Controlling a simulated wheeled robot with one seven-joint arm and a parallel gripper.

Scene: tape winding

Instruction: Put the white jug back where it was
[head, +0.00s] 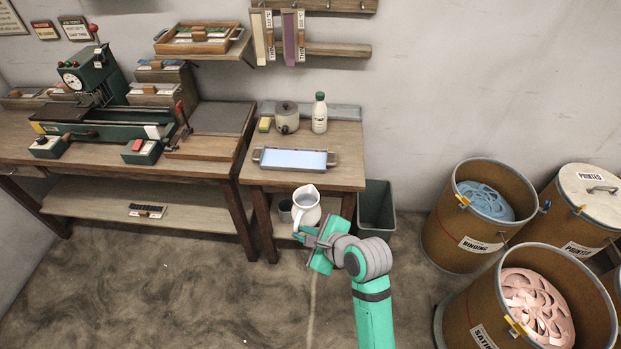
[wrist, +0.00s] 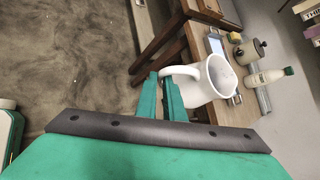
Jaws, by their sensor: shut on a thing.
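The white jug (head: 307,206) is held upright in front of the small wooden table (head: 349,170), near its lower shelf. My gripper (head: 309,234) is shut on the jug's handle. In the wrist view, the fingers (wrist: 161,97) close on the handle, and the white jug (wrist: 207,84) shows its open mouth. Whether the jug touches anything below is hidden by my gripper.
On the small table are a tray (head: 257,155) with pale liquid, a lidded pot (head: 287,117), a white bottle (head: 319,113) and a yellow sponge (head: 265,125). A grey cup (head: 285,211) stands on the lower shelf. A grey bin (head: 376,207) is right of the table.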

